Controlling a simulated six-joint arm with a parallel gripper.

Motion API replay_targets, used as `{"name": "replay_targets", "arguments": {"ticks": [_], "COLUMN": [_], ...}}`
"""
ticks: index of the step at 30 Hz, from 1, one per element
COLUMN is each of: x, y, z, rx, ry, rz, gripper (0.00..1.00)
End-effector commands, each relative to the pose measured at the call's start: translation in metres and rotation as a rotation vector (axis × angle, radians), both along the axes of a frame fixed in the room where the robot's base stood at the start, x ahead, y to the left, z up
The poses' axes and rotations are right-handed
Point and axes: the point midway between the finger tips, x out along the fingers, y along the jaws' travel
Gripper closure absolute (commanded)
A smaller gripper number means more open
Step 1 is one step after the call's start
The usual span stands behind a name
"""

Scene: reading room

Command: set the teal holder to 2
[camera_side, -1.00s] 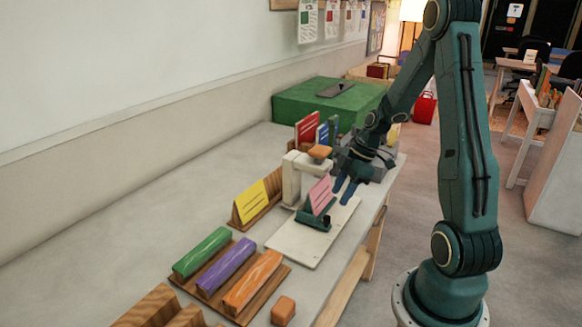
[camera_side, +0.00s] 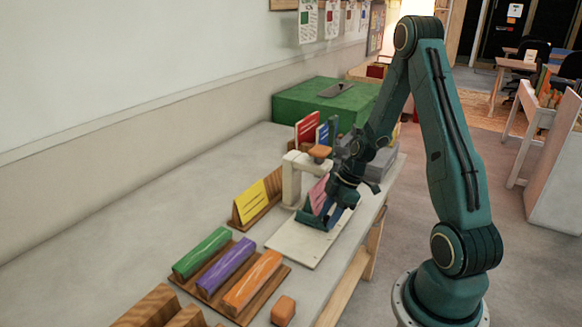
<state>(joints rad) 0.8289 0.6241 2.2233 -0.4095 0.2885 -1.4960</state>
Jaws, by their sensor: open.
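The teal holder (camera_side: 313,219) sits on the pale board (camera_side: 292,243) with a pink card (camera_side: 317,194) tilted in it. My gripper (camera_side: 334,212) is open and low over the right end of the holder. The gripper hides that end and part of the card. I cannot tell whether the fingers touch the holder. No number marks can be read on the holder or the board.
A white post with an orange top (camera_side: 320,152) stands just behind the holder. A yellow card (camera_side: 251,202) in a wooden stand is at left. Green, purple and orange blocks (camera_side: 226,266) lie on a wooden rack in front. A green box (camera_side: 300,104) is at the back.

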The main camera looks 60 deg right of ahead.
Motion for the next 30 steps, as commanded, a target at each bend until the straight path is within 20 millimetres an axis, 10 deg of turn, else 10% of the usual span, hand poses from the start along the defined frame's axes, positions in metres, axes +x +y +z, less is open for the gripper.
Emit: {"name": "replay_targets", "arguments": {"ticks": [9, 30], "x": [0.000, 0.000], "y": [0.000, -0.039], "z": [0.000, 0.000], "rx": [0.000, -0.003], "ry": [0.000, -0.002], "rz": [0.000, -0.004], "gripper": [1.00, 1.00]}}
